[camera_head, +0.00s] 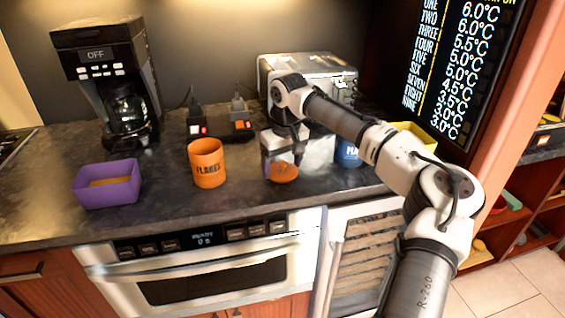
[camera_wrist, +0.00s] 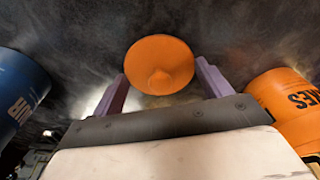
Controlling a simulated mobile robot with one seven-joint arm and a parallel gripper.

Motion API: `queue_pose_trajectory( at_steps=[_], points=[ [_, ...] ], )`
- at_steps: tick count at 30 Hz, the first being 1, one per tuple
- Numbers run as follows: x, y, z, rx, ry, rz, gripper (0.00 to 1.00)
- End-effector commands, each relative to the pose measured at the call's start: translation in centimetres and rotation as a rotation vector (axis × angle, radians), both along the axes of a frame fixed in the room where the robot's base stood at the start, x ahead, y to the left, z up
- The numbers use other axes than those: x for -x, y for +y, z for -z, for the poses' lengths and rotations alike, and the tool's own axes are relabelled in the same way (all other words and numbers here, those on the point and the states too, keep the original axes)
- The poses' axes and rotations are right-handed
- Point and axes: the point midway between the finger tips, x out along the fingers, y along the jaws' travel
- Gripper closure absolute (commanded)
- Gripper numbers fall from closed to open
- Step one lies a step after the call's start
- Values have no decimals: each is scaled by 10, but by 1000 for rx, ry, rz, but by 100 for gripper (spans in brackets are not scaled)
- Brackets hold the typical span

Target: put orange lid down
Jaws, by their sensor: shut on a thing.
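The orange lid (camera_head: 284,173) is a round disc with a small knob, low over the dark counter between the orange canister and the blue canister. My gripper (camera_head: 282,168) is above it, pointing down. My gripper is shut on the lid. I cannot tell whether the lid touches the counter. The open-looking orange canister (camera_head: 207,164), marked FLAKES, stands upright to the left.
The blue canister (camera_head: 347,153) stands close on the right, partly behind my arm. A purple bin (camera_head: 107,188) and a coffee maker (camera_head: 112,85) are at the left. A yellow bin (camera_head: 418,133) is at the right. The counter's front edge is near; bare counter lies around the lid.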

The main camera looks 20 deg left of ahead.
Motion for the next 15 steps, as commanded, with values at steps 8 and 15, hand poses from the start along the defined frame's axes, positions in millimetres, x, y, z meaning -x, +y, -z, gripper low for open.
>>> queue_pose_trajectory(
  at_steps=[8, 15],
  points=[
    [0, 0, 2, 1, -1, -1, 19],
    [0, 0, 2, 1, -1, 0, 1]
  ],
)
